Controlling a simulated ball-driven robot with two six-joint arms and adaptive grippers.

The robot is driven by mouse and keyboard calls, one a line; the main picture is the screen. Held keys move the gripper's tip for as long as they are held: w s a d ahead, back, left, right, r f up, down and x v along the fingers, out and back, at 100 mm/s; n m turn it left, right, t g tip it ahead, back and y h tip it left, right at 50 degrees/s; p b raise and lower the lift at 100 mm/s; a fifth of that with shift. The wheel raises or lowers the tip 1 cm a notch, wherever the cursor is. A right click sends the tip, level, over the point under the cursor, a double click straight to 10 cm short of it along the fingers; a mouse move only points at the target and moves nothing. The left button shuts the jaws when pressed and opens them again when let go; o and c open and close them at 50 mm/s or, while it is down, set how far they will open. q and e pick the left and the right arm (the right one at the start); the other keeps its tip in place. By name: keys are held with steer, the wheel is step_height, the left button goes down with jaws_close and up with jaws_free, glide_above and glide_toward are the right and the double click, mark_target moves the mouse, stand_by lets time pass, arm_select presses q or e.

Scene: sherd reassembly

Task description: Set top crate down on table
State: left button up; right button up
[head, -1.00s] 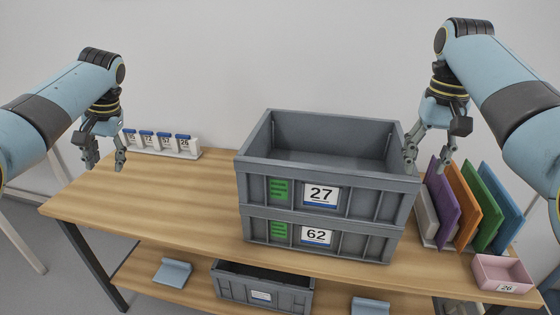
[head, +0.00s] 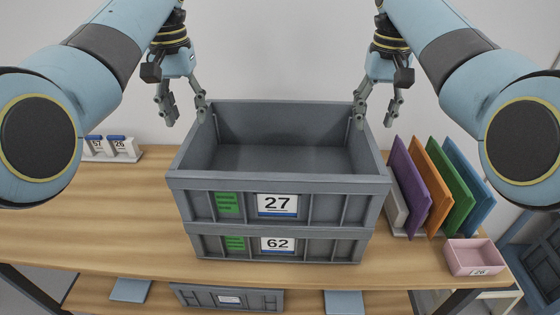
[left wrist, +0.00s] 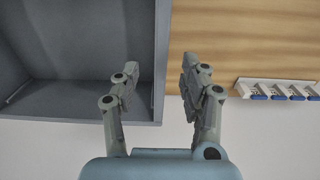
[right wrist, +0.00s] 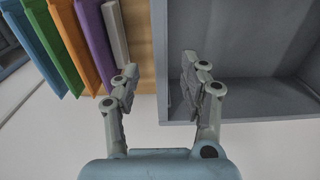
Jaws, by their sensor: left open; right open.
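The top crate (head: 277,190), grey with label 27, sits stacked on the lower crate (head: 280,244), labelled 62, on the wooden table (head: 90,205). The top crate looks empty. My left gripper (head: 186,112) is open at the crate's left side wall, with one finger over the inside and one outside. My right gripper (head: 374,114) is open and straddles the right side wall in the same way. Each wrist view shows the wall between or beside the fingers, in the left wrist view (left wrist: 158,80) and right wrist view (right wrist: 162,75). I cannot tell whether the fingers touch it.
Colored panels (head: 440,185) stand in a rack right of the crates, with a pink bin (head: 474,257) in front. A numbered holder (head: 111,149) stands at the back left. A grey crate (head: 228,298) is on the lower shelf. The table's left part is clear.

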arm_select(q)
glide_above(197, 152)
steer(key=w, duration=0.3)
steer(key=f, duration=0.3)
steer(key=a+f, duration=0.1)
steer(key=shift+s+f, duration=0.25)
steer(key=shift+f, duration=0.05)
arm_select(e)
steer(key=f, duration=0.1)
steer(key=w+f, duration=0.1)
steer(key=f, duration=0.1)
steer(key=w+f, duration=0.1)
steer(key=shift+f, duration=0.25)
arm_select(q)
steer(key=f, duration=0.7)
steer(key=shift+s, duration=0.2)
arm_select(e)
steer(key=f, duration=0.7)
steer(key=shift+s, duration=0.25)
arm_select(q)
steer(key=shift+s+r, duration=0.1)
steer(key=shift+s, duration=0.05)
arm_select(e)
steer(key=shift+s, duration=0.1)
arm_select(q)
steer(key=shift+d, duration=0.1)
jaws_close()
arm_select(e)
jaws_close()
steer(key=shift+r, duration=0.1)
